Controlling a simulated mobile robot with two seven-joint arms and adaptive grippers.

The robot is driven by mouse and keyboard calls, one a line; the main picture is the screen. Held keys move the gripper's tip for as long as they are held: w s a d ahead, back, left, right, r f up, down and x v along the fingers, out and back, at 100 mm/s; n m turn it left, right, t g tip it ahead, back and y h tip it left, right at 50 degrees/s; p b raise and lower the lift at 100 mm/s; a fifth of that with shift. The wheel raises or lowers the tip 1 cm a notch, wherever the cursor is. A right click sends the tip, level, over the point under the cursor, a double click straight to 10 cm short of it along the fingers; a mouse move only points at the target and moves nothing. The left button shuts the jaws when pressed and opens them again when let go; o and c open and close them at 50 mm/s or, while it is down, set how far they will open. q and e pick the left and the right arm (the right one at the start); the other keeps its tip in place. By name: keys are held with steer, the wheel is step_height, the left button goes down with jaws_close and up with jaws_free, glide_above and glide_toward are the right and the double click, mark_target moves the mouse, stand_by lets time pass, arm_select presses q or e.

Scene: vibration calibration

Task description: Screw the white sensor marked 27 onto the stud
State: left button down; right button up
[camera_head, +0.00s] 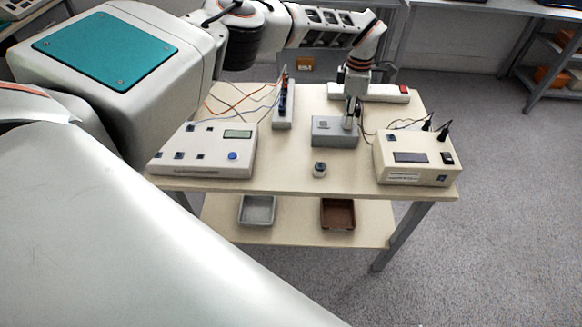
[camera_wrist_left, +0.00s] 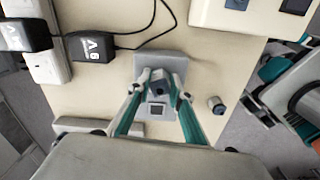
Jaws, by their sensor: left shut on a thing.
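My left gripper (camera_head: 350,123) points down over the right part of a grey box (camera_head: 334,132) on the table. In the left wrist view my left gripper (camera_wrist_left: 159,88) is shut on a small grey-blue piece (camera_wrist_left: 158,91) just above or at the grey box (camera_wrist_left: 172,65). I cannot tell whether they touch. A short pale cylinder with a dark top (camera_head: 319,170) stands near the table's front edge, apart from the gripper; it also shows in the wrist view (camera_wrist_left: 215,104). No mark 27 is legible. The stud cannot be made out. My right gripper is not in view.
A white console (camera_head: 205,150) with a green display stands left, a beige meter (camera_head: 415,157) right. Behind are a power strip (camera_head: 388,92) and a narrow block with cables (camera_head: 284,106). A grey tray (camera_head: 257,223) and brown tray (camera_head: 338,228) sit on the lower shelf.

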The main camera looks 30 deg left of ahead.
arm_select(q)
steer(key=shift+m+b, duration=0.85)
steer(key=shift+m, duration=1.65)
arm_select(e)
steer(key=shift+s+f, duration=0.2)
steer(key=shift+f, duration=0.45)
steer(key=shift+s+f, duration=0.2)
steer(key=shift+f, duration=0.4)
arm_select(q)
steer(key=shift+r+m+b, duration=0.15)
steer(key=shift+m+b, duration=0.5)
steer(key=shift+m, duration=1.65)
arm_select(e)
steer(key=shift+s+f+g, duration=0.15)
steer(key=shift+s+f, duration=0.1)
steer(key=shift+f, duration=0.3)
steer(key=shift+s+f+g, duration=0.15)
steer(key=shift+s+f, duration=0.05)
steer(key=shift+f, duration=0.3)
arm_select(q)
steer(key=shift+m+b, duration=0.75)
steer(key=shift+m, duration=2.05)
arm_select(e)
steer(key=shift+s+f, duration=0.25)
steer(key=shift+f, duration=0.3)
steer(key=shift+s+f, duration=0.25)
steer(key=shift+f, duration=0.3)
